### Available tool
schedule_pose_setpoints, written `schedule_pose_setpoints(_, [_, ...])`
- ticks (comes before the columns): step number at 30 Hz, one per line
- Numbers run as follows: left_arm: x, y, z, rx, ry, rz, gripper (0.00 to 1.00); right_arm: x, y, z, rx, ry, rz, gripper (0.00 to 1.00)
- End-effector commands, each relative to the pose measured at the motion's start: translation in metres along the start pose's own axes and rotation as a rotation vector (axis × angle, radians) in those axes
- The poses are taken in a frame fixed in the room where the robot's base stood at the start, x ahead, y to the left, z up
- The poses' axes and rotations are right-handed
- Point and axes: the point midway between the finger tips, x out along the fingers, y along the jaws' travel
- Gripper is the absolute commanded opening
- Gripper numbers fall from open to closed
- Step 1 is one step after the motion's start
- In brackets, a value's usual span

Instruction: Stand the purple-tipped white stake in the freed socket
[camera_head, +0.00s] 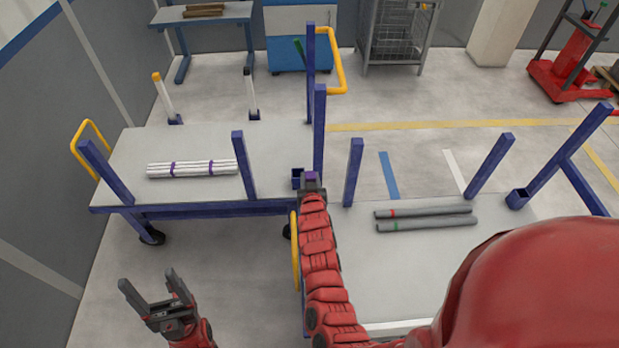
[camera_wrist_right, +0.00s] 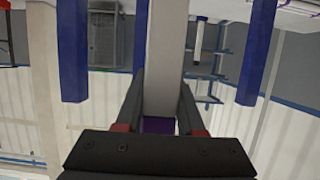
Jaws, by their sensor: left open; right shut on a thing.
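My right gripper (camera_head: 310,184) is shut on the purple-tipped white stake at its purple end (camera_head: 311,175). In the right wrist view the pale shaft (camera_wrist_right: 166,50) runs away from the fingers (camera_wrist_right: 160,110), with the purple tip (camera_wrist_right: 158,126) between them. In the head view my gripper and arm hide the shaft, so I cannot tell where its lower end is. A blue socket (camera_head: 297,179) at the left cart's near right corner is just left of the purple tip. My left gripper (camera_head: 149,281) is open and empty, low at the left, in front of the left cart.
The left cart (camera_head: 130,160) carries white pipes (camera_head: 192,168) with purple bands. Orange-tipped (camera_head: 162,92) and black-tipped (camera_head: 250,92) stakes stand at its far side. Blue posts (camera_head: 319,130) rise close around my right gripper. The right cart (camera_head: 400,270) carries grey pipes (camera_head: 425,211).

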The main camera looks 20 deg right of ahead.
Motion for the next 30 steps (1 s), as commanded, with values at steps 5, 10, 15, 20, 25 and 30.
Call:
schedule_pose_setpoints(5, [0.000,0.000,0.000,0.000,0.000,0.000,0.72,0.000,0.000,-0.001,0.000,0.001,0.000,0.64])
schedule_pose_setpoints(10, [0.000,0.000,0.000,0.000,0.000,0.000,0.72,0.000,0.000,0.000,0.000,0.000,0.000,0.72])
schedule_pose_setpoints(15, [0.000,0.000,0.000,0.000,0.000,0.000,0.72,0.000,0.000,0.000,0.000,0.000,0.000,0.72])
schedule_pose_setpoints(20, [0.001,0.000,0.000,0.000,0.000,0.000,0.72,0.000,0.000,-0.001,0.000,0.000,0.000,0.72])
schedule_pose_setpoints(25, [0.014,-0.001,-0.002,0.000,0.000,0.000,0.72,-0.004,-0.002,-0.017,0.001,0.000,0.001,0.72])
schedule_pose_setpoints(30, [0.041,-0.002,-0.007,0.000,0.000,0.000,0.72,-0.013,-0.009,-0.052,0.002,-0.001,0.002,0.72])
